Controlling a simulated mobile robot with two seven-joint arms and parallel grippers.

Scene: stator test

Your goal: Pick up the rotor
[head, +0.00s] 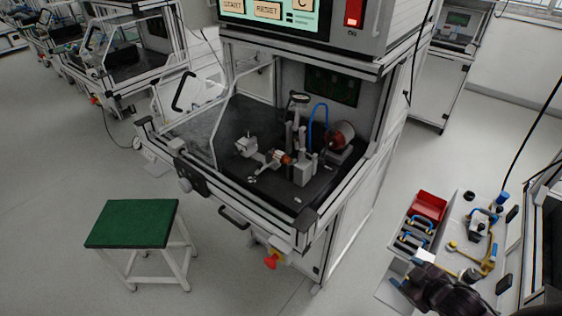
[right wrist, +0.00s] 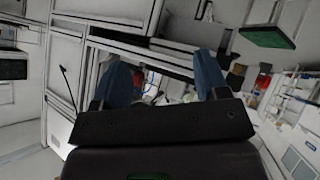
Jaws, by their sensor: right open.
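The likely rotor (head: 282,158) is a small part with a copper-coloured section. It sits on a fixture inside the open test machine (head: 325,215) in the head view, with a metal shaft part to its left; it is too small to be sure of. My right gripper (right wrist: 163,80) is open and empty in the right wrist view, with its two blue-grey fingers well apart. A dark part of my right arm shows at the bottom right of the head view, far from the machine's fixture. I cannot make out the rotor in the right wrist view. My left gripper is not in view.
A green-topped stool (head: 132,223) stands at the machine's front left. A workbench at the lower right carries a red bin (head: 431,206) and several small tools and parts. A red-ended motor-like part (head: 341,135) is inside the machine. Floor between stool, machine and bench is clear.

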